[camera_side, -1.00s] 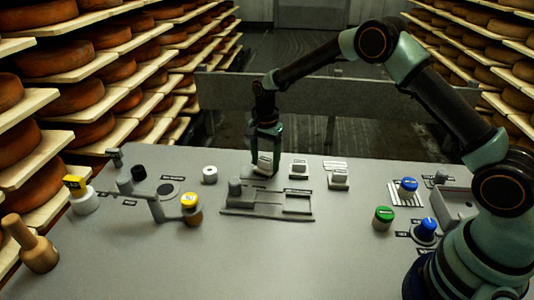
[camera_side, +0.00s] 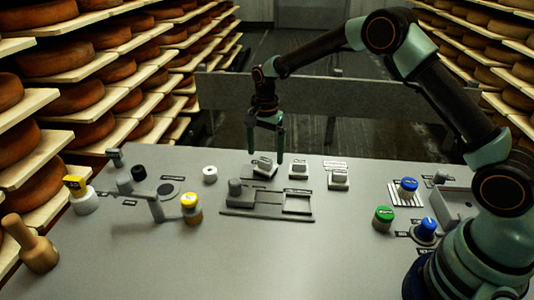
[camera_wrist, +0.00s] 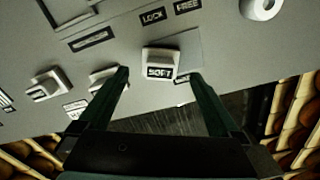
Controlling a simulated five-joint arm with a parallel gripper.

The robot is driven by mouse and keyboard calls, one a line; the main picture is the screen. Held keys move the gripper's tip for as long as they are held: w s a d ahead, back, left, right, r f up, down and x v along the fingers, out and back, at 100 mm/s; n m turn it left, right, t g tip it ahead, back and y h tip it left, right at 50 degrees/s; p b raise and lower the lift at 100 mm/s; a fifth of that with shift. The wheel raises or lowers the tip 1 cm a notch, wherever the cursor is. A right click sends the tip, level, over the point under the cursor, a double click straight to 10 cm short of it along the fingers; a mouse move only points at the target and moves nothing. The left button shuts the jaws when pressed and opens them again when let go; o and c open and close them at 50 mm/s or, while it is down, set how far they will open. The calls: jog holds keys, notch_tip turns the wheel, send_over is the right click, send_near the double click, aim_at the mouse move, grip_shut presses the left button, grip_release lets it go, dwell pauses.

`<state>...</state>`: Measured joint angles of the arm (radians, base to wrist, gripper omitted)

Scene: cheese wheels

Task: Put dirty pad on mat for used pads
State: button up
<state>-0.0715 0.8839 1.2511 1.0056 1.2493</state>
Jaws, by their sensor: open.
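A pale block-shaped pad (camera_side: 264,162) marked "SOFT" rests tilted or turned on a thin grey square mat (camera_side: 257,175) near the far edge of the table. In the wrist view the pad (camera_wrist: 160,58) lies toward the left side of the mat (camera_wrist: 191,45), which shows bare to its right. Whether the pad is dirty cannot be seen. My gripper (camera_side: 266,153) is open and empty above the pad. In the wrist view my gripper's fingers (camera_wrist: 160,73) stand apart on either side of the pad, clear of it.
Two similar blocks (camera_side: 299,168) (camera_side: 338,178) stand to the right. A grey slotted fixture (camera_side: 268,212) lies in front. A white ring (camera_side: 210,174) and a yellow-capped post (camera_side: 190,208) stand left, green (camera_side: 384,217) and blue (camera_side: 426,229) knobs right.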

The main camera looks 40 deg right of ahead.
aim_at(266, 160)
jog(key=s+d+r+n+t, duration=0.1)
jog(key=s+r+n, duration=0.3)
jog(key=r, duration=1.2)
jog(key=s+d+r+n+t, duration=0.1)
jog(key=s+n, duration=0.3)
jog(key=s, duration=0.5)
jog(key=s+d+r+n+t, duration=0.1)
jog(key=s+n, duration=0.4)
jog(key=s, duration=0.5)
jog(key=r+t, duration=0.1)
jog(key=t, duration=0.1)
jog(key=shift+s+d+r+n+t, duration=0.3)
jog(key=shift+d, duration=0.05)
